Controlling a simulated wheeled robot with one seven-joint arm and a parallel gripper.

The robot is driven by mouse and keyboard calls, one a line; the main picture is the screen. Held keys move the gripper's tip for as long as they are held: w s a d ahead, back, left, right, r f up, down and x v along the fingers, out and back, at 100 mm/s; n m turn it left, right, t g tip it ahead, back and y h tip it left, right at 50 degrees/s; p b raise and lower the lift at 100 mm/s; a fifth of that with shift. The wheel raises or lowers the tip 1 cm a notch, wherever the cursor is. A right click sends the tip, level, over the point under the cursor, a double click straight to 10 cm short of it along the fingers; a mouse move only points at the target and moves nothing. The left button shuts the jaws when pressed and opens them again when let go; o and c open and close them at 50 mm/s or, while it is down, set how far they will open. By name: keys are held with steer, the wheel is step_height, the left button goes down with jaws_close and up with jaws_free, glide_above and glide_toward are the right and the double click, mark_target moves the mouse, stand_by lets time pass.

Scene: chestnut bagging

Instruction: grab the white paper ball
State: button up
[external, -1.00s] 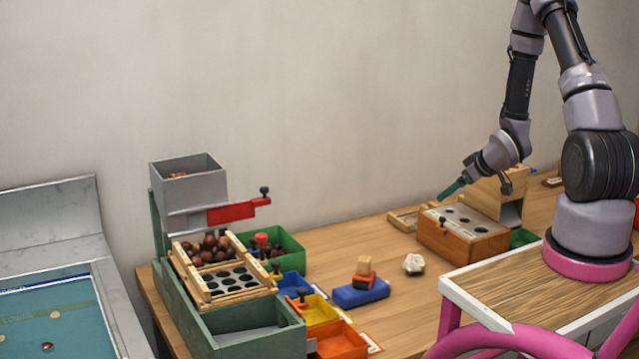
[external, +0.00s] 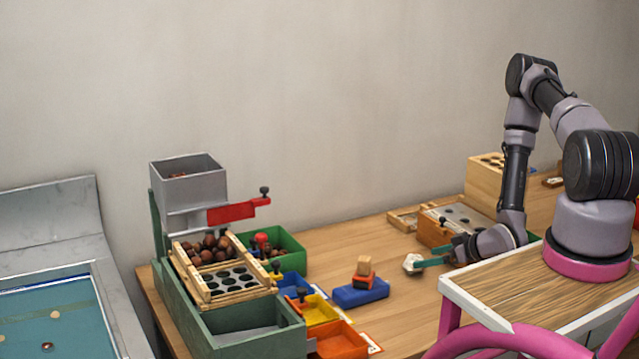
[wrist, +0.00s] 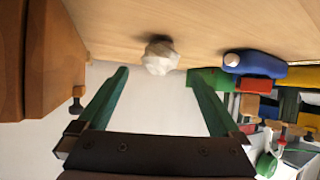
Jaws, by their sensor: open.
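The white paper ball (external: 413,263) rests on the wooden table in the external view, right of a blue block. It also shows in the wrist view (wrist: 160,56), crumpled, just beyond the fingertips and roughly centred between them. My gripper (external: 424,264) has green fingers and is low over the table, pointing left at the ball. In the wrist view my gripper (wrist: 164,80) is wide open with nothing between its fingers. Whether a fingertip touches the ball I cannot tell.
The orange-brown wooden box (external: 440,226) with holes stands close behind my gripper, and at the left in the wrist view (wrist: 45,60). The blue block (external: 361,292) with an orange and a wooden piece on it stands left of the ball. Coloured trays (external: 337,341) lie further left.

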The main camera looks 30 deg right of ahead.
mark_target(418, 256)
steer(key=shift+x, duration=3)
steer(key=c, duration=1.3)
